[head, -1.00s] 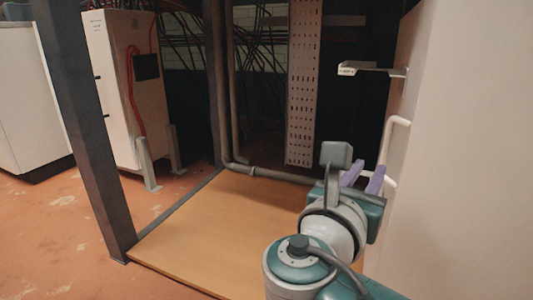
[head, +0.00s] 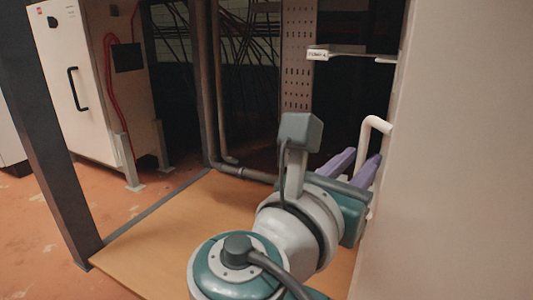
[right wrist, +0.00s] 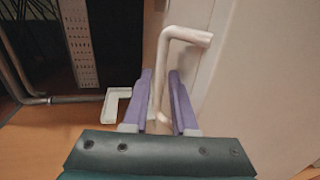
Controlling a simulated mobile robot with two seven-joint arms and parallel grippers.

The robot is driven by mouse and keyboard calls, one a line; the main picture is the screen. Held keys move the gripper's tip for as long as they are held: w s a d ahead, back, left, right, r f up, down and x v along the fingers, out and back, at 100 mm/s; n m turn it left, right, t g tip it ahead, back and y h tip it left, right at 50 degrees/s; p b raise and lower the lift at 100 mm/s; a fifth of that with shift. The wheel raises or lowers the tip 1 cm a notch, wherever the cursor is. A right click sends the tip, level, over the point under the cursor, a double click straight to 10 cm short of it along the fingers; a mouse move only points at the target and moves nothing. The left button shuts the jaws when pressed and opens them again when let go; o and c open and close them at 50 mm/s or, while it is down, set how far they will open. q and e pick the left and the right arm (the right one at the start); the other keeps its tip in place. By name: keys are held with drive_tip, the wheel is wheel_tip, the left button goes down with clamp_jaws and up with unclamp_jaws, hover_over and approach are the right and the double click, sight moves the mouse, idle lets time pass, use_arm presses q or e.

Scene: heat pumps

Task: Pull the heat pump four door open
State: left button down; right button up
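A large pale panel (head: 465,150), which looks like the heat pump door, fills the right of the head view. A white bar handle (head: 372,127) stands out from its left edge. The handle (right wrist: 163,70) also shows in the right wrist view, bent at the top toward the pale panel. My right gripper (head: 362,162) is open, with purple fingers pointing at the handle. In the right wrist view the upright bar lies between the two fingertips (right wrist: 160,78), with gaps beside it. I cannot tell how deep it sits between them. My left gripper is not in view.
A labelled white bracket (head: 335,52) juts out above the handle. A dark post (head: 45,150) stands at the left, with a white cabinet (head: 90,90) behind it. A perforated strip (head: 298,60) and dark cables are at the back.

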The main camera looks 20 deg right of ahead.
drive_tip(key=shift+s+a, duration=0.1)
drive_tip(key=shift+a, duration=0.15)
drive_tip(key=shift+f, duration=0.1)
clamp_jaws()
idle(1.1)
